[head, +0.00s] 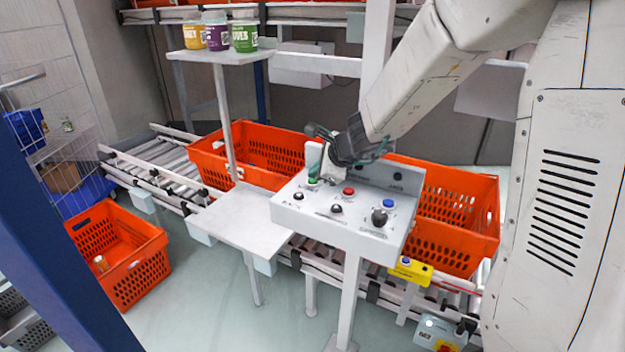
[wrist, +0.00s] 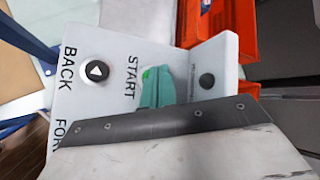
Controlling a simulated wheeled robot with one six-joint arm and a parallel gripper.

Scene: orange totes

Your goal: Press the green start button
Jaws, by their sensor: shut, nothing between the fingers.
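The grey control panel (head: 290,205) stands on a post in front of the conveyor. Its green start button (head: 312,181) is at the panel's upper left, just below my gripper (head: 318,172). In the wrist view, the panel (wrist: 110,45) carries the label START, and a bit of the green button (wrist: 146,74) shows beside my teal fingertips (wrist: 155,88). My fingers are shut and empty, at or just over the button. They hide most of it, and I cannot tell whether they touch it.
A red button (head: 349,191), a blue button (head: 389,203) and black knobs (head: 379,217) share the panel. Orange totes (head: 262,143) sit on the roller conveyor behind. A small shelf with jars (head: 243,36) stands at the back left. An empty side table (head: 240,218) is left of the panel.

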